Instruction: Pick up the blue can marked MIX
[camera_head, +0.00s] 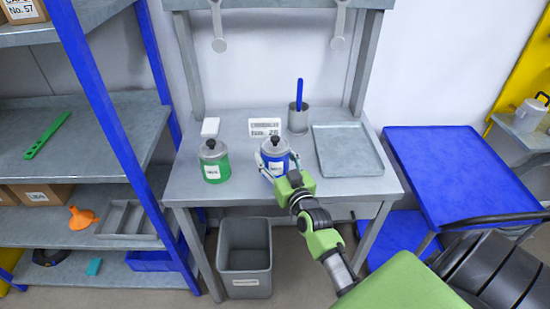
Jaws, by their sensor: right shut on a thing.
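The blue can (274,153) stands upright on the grey workbench (230,190), with a metal lid and a black knob. Its white label is partly hidden, and I cannot read it. My right gripper (274,166) is shut on the blue can from the front right, with its fingers at the can's sides. I cannot tell whether the can's base is clear of the bench. A green can (214,163) of the same shape stands to the left, apart from the gripper. My left gripper is not in view.
A grey tray (347,172) lies right of the blue can. A metal cup (298,121) with a blue-handled tool, a number sign (265,127) and a white block (210,127) stand behind. A grey bin (245,280) sits below. A blue cart (450,190) is at right, shelves (90,160) at left.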

